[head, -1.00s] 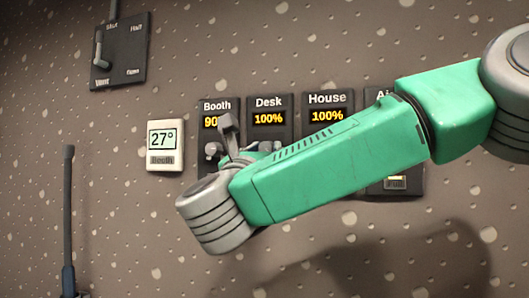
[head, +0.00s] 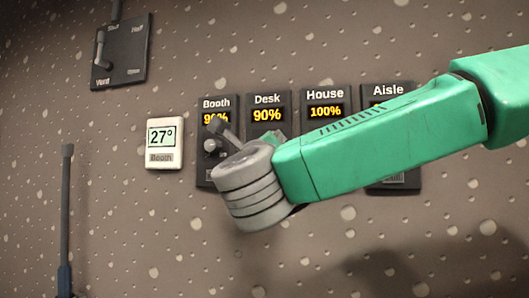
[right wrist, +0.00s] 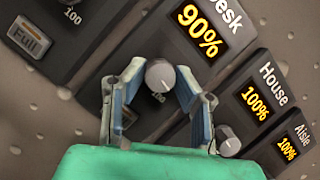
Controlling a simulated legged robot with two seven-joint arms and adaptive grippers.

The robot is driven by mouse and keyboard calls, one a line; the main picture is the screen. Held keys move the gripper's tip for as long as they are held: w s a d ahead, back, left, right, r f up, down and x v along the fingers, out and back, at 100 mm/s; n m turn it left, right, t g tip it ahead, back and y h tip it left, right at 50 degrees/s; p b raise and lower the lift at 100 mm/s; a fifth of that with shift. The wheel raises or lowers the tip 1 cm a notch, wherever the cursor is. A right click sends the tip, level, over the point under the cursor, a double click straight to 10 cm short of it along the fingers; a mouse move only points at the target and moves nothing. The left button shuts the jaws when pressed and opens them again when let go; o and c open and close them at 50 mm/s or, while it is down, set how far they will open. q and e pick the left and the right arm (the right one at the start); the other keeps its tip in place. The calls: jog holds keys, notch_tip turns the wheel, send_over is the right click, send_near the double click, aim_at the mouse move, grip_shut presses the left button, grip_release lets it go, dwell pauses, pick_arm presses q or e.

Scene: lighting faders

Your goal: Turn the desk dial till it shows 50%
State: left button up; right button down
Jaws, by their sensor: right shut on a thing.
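The Desk panel (head: 267,101) shows 90% on its yellow display, which also reads 90% in the right wrist view (right wrist: 200,30). The desk dial (right wrist: 160,75) is a small grey round knob below that display. My right gripper (right wrist: 159,78) is shut on the dial, with one finger on each side of it. In the head view my right wrist and green forearm hide the dial. My left gripper is not in view.
The Booth panel (head: 216,104) stands just left of Desk. The House panel (head: 325,97) and Aisle panel (head: 388,90), to the right, are partly covered by my arm. A thermostat (head: 164,143), a Vent switch (head: 119,52) and a dark rod (head: 67,215) are farther left.

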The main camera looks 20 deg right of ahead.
jog(key=n+y+p, duration=0.1)
jog(key=n+y, duration=0.1)
jog(key=n, duration=0.2)
jog(key=shift+n+y+p, duration=0.4)
jog(key=shift+n+p, duration=0.25)
jog(key=shift+n, duration=0.35)
jog(key=shift+s+a+f+n+g+y+p, duration=0.1)
jog(key=shift+n+g+p, duration=0.9)
jog(key=shift+n+p, duration=1.5)
jog(key=shift+f+n+g+y+p, duration=0.1)
jog(key=shift+n+g+p, duration=0.9)
jog(key=shift+n+p, duration=1.45)
jog(key=shift+s+a+n+g+y+p, duration=0.1)
jog(key=shift+n+g+p, duration=0.9)
jog(key=shift+n+p, duration=1.5)
jog(key=shift+m+p, duration=0.35)
jog(key=shift+p, duration=0.15)
jog(key=c, duration=1.5)
grip_release()
jog(key=shift+o, duration=1.1)
jog(key=shift+w, duration=0.1)
jog(key=shift+r, duration=0.15)
